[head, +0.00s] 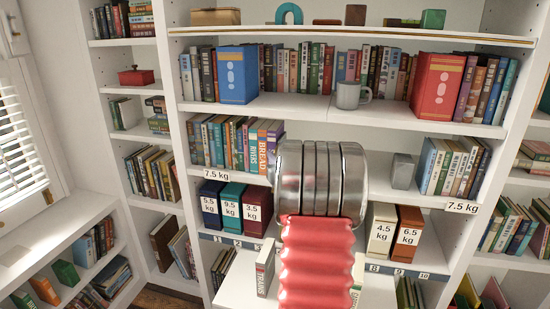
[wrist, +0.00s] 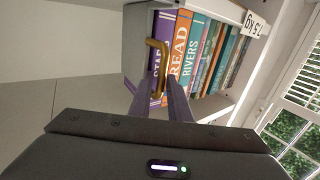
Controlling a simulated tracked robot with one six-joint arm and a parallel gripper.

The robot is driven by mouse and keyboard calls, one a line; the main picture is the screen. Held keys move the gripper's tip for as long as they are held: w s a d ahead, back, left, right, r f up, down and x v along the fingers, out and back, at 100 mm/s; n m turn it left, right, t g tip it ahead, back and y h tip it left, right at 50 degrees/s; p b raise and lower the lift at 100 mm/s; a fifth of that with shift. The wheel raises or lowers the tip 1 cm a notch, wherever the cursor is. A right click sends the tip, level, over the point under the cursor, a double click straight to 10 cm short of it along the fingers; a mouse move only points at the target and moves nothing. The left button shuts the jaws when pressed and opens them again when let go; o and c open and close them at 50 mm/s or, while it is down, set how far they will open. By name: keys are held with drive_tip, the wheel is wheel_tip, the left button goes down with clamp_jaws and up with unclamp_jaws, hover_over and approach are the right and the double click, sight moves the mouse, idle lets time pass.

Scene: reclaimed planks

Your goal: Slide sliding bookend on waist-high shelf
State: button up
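The sliding bookend (wrist: 136,45) shows in the wrist view as a grey upright panel beside a purple book. A brass U-shaped handle (wrist: 164,58) stands out from it. My gripper (wrist: 161,84) has one dark finger on each side of the handle bar, with the bar filling the narrow gap. It looks shut on the handle. In the head view my silver wrist and red arm hide the gripper, the handle and the bookend.
A grey block (head: 403,171) stands on the same shelf to the right, before another row of books (head: 450,165). A grey mug (head: 350,95) is on the shelf above. Bare shelf shows between my wrist and the grey block.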

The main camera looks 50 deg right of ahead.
drive_tip(key=shift+c, duration=0.5)
clamp_jaws()
